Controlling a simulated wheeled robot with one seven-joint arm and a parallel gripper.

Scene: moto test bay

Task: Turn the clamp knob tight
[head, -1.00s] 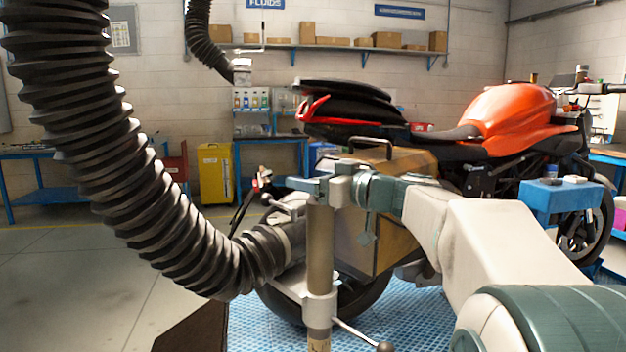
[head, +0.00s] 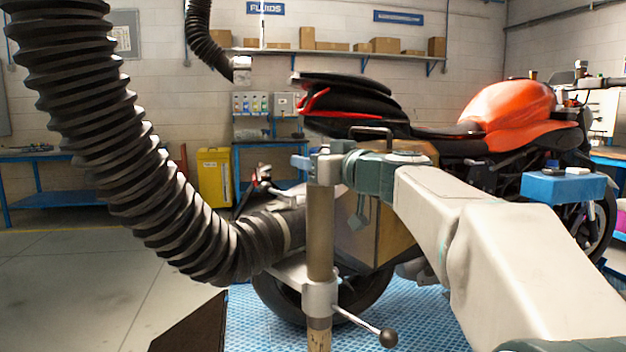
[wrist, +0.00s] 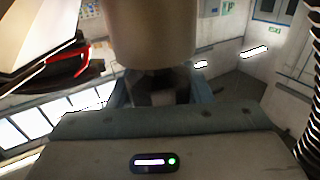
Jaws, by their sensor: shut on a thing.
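My gripper (head: 316,166) is shut on the top of an upright tan post (head: 320,230). The wrist view shows a broad beige cylinder (wrist: 150,35) just beyond my jaws (wrist: 155,92), with a dark part between them. Lower on the post is a pale collar (head: 320,299). A thin rod ending in a dark ball knob (head: 388,337) slants down to the right from it, well below and apart from my gripper. I take this as the clamp knob, though no label shows. A ribbed black hose (head: 140,180) ends in a nozzle beside the post.
The orange motorcycle (head: 520,108) stands behind and right of the post, its rear wheel on a blue mat (head: 260,335). A tan case (head: 375,238) is close behind the post. A blue tray (head: 563,188) is at right. Open floor (head: 70,290) lies left.

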